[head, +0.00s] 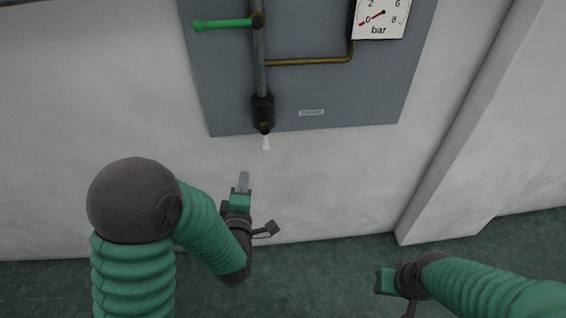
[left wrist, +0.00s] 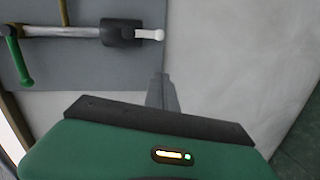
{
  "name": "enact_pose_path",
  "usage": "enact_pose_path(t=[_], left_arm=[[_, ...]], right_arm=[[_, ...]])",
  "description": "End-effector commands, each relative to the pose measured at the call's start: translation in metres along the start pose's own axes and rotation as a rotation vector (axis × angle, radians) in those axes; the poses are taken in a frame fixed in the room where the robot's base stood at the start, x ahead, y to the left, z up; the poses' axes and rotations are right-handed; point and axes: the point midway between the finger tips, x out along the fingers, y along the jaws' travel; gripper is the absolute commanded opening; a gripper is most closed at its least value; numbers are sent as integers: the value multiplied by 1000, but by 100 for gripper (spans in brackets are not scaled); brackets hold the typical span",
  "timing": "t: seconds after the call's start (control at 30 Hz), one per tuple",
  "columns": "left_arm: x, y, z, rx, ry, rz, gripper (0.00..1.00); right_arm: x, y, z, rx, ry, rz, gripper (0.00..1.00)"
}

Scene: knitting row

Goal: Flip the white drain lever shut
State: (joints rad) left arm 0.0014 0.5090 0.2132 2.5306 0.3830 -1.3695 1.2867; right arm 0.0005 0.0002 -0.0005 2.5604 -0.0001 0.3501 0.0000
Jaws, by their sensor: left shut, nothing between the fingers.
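The white drain lever (head: 266,143) is small and sticks down from the dark valve body (head: 263,108) at the bottom of the vertical pipe. It also shows in the left wrist view, where the white lever (left wrist: 149,34) points right from the dark valve body (left wrist: 118,33), in line with the pipe. My left gripper (head: 244,176) is shut and empty, below and slightly left of the lever, apart from it. Its fingers (left wrist: 161,88) show below the lever in the wrist view. My right gripper (head: 380,282) is low at the right, far from the lever; its fingers are not clear.
A grey panel (head: 370,98) on the white wall carries a green lever (head: 222,24), a brass pipe (head: 310,62), a pressure gauge (head: 380,16) reading near 0 and a small label (head: 311,113). A wall pillar (head: 465,130) stands at the right. The wall below the panel is bare.

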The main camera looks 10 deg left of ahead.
Motion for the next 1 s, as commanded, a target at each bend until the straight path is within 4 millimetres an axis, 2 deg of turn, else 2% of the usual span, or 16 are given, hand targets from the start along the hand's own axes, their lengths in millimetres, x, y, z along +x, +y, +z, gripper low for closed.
enact_pose_path(t=[0.03,0.1,0.3,0.57,0.77,1.0], left_arm=[[1,-8,-2,-52,24,40,0],[0,-4,-6,-111,47,91,0],[-3,4,-8,-153,63,134,0],[1,5,-7,-151,62,132,0],[31,9,-10,-150,64,134,0],[84,15,-13,-150,63,133,0]], right_arm=[[12,0,3,-1,0,0,36],[15,0,3,-1,1,0,36],[15,0,3,-1,1,0,36],[14,0,3,-1,1,0,36],[14,0,3,-1,1,0,36],[15,0,3,-1,1,0,36]])
